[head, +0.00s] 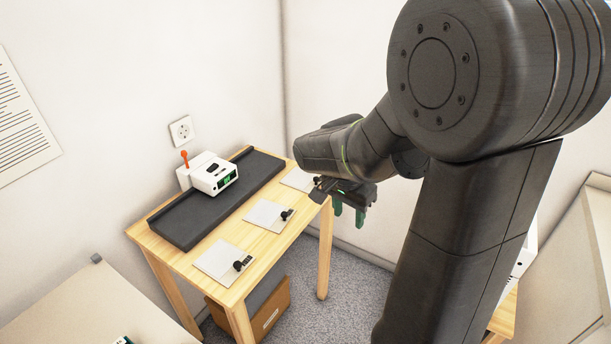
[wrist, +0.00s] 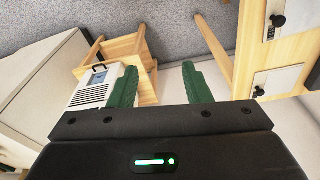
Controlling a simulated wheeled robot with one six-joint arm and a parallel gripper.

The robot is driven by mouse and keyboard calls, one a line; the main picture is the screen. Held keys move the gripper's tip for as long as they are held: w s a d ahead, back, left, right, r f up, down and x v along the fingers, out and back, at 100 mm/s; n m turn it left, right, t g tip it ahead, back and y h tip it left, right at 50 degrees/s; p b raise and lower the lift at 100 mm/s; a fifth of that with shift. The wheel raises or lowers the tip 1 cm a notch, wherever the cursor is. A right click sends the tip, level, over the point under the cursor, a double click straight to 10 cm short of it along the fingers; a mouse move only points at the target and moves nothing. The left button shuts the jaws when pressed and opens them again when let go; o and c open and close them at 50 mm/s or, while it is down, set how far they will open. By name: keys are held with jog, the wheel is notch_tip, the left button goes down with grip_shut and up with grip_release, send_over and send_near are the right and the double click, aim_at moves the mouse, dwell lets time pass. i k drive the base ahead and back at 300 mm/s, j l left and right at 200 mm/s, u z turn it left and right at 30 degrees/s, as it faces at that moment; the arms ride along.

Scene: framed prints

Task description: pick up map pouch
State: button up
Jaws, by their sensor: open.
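I cannot surely tell which thing is the map pouch. Several flat pale-grey pieces with black knobs lie in a row on the wooden table: a near one (head: 222,260), a middle one (head: 264,214) and a far one (head: 297,179), partly hidden by my arm. Two such pieces show at the right in the wrist view, one at the upper right (wrist: 289,12) and one lower (wrist: 279,79). My gripper (head: 349,212) is open and empty, just off the table's right end.
A black tray (head: 205,222) along the table's back holds a white device (head: 214,174) with an orange-tipped lever. A cardboard box (head: 270,311) stands under the wooden table (head: 216,299). A white vented unit (wrist: 95,88) sits on another wooden stand. Grey carpet (head: 300,290) lies open between.

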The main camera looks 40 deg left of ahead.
aim_at(304, 181)
jog(key=i+j+u, duration=0.2)
jog(key=i+j, duration=0.15)
jog(key=i+j+u, duration=0.2)
jog(key=i, duration=0.4)
jog(key=j, duration=0.1)
